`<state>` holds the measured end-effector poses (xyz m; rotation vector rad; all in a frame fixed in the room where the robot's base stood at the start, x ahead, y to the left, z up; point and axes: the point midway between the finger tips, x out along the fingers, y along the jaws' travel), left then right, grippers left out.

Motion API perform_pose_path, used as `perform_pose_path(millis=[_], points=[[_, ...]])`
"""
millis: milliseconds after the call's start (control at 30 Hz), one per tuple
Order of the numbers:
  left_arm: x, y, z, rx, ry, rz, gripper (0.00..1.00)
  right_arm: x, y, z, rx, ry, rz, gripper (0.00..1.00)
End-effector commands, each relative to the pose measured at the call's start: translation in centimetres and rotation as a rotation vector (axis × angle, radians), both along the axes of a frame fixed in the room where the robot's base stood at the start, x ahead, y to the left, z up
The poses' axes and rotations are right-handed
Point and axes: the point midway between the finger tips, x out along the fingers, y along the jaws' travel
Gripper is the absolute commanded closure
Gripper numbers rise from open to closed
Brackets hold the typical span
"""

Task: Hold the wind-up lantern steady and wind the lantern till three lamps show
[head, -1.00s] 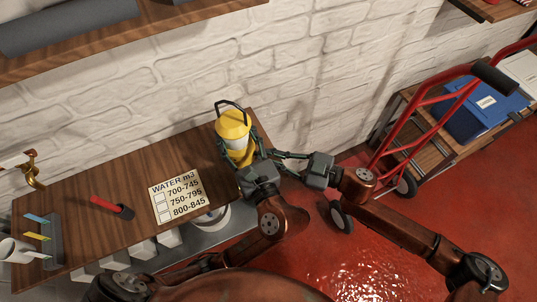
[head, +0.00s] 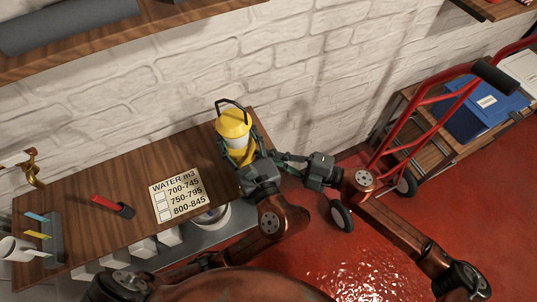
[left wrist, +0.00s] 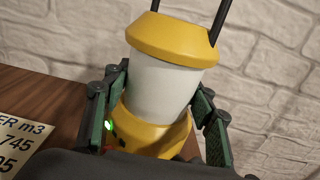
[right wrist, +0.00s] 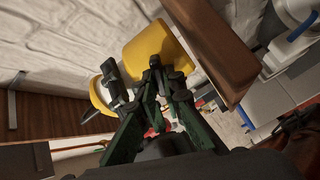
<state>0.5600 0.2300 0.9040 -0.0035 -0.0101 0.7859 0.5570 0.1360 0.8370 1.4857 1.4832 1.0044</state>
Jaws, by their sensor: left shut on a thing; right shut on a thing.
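The wind-up lantern (head: 233,124) has a yellow cap and base, a pale body and a black handle. It stands upright at the wooden counter's right end. My left gripper (left wrist: 160,108) is shut on the lantern, one finger on each side of its body. One green lamp (left wrist: 109,126) glows on the base in the left wrist view; whether other lamps are lit cannot be seen. My right gripper (right wrist: 158,78) is closed at the lantern's right side beside its yellow base (right wrist: 157,52). It grips a small dark part, apparently the crank, mostly hidden by the fingers.
The counter (head: 120,185) also holds a WATER m3 card (head: 178,196), a red-and-black object (head: 112,205) and a white mug (head: 18,249). A brick wall (head: 300,80) is close behind the lantern. A red hand truck (head: 420,110) stands right.

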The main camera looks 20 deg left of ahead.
Motion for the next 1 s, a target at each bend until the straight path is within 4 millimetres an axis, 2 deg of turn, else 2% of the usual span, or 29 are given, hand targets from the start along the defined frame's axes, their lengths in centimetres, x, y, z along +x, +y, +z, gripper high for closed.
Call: perform_pose_path(millis=[200, 500, 1000], points=[[-0.06, 0.1, 0.21, 0.002, -0.004, 0.003, 1.0, 0.04, -0.03, -0.09, 0.0, -0.163, -0.001, 1.0], [-0.07, 0.11, 0.22, 0.003, -0.004, 0.003, 1.0, 0.01, -0.05, -0.2, -0.001, -0.301, -0.002, 1.0], [-0.06, 0.11, 0.25, 0.003, -0.006, 0.003, 1.0, -0.04, -0.04, -0.23, -0.001, -0.342, 0.0, 1.0]])
